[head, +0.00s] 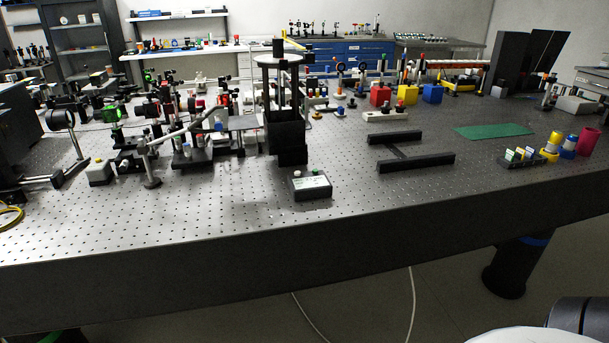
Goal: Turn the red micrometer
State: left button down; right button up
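I cannot clearly pick out the red micrometer. A small red part (222,99) shows among the crowded optical mounts at the left middle of the bench in the head view, but it is too small to identify. Several small knobs with coloured ends (187,150) sit on a dark stage in front of it, and their details are unclear. Neither of my grippers is in view.
The perforated bench (235,210) has free room along its front edge. A small control box (310,186), a black H-shaped frame (415,162), a green mat (493,131) and a crimson cylinder (588,141) occupy its middle and right. A tall black mount (287,130) stands centrally.

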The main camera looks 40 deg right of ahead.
aim_at(200, 138)
jog(key=z, duration=2.8)
jog(key=i, duration=0.65)
jog(key=u, duration=1.85)
